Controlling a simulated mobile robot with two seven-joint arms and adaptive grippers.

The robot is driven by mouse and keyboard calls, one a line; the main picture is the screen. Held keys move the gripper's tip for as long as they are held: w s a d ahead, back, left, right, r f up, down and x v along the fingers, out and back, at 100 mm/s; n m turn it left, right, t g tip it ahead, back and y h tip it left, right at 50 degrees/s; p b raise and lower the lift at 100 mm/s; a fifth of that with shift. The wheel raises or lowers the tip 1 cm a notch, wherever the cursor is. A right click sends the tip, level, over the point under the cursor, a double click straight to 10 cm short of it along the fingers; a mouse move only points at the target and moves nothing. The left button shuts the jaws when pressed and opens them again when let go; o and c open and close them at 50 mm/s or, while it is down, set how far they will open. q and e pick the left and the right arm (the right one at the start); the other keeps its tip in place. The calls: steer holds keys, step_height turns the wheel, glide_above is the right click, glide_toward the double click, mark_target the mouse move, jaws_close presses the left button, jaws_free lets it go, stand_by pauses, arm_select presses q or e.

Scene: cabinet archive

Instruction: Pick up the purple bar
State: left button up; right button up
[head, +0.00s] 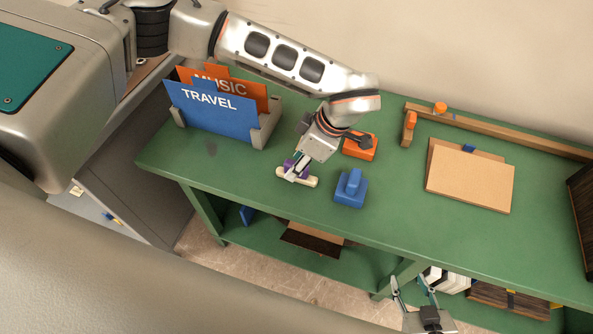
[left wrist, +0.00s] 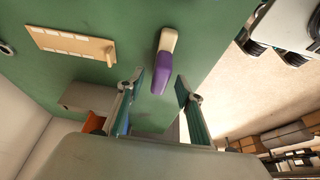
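The purple bar (left wrist: 160,72) lies on the green top and shows purple with a cream end in the left wrist view. In the head view the purple bar (head: 288,166) is mostly hidden by my left gripper, with cream beside it. My left gripper (left wrist: 160,80) is open, one finger to each side of the bar's purple end; I cannot tell whether they touch it. In the head view my left gripper (head: 297,172) points down over the bar. My right gripper (head: 415,284) is open and empty at the bottom of the head view, away from the bar.
A blue block with a handle (head: 350,190) and an orange block (head: 360,148) stand close to my left gripper. A rack holds the blue TRAVEL folder (head: 212,112) and the orange MUSIC folder. A tan clipboard (head: 470,181) lies to the right. The bench's front edge is near the bar.

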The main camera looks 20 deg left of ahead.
arm_select(q)
steer(key=shift+a+f, duration=0.2)
steer(key=shift+f, duration=0.25)
jaws_close()
steer(key=shift+r, duration=0.2)
step_height(320, 180, up, 20)
steer(key=p, duration=0.1)
steer(key=shift+f, duration=0.15)
stand_by(0.4)
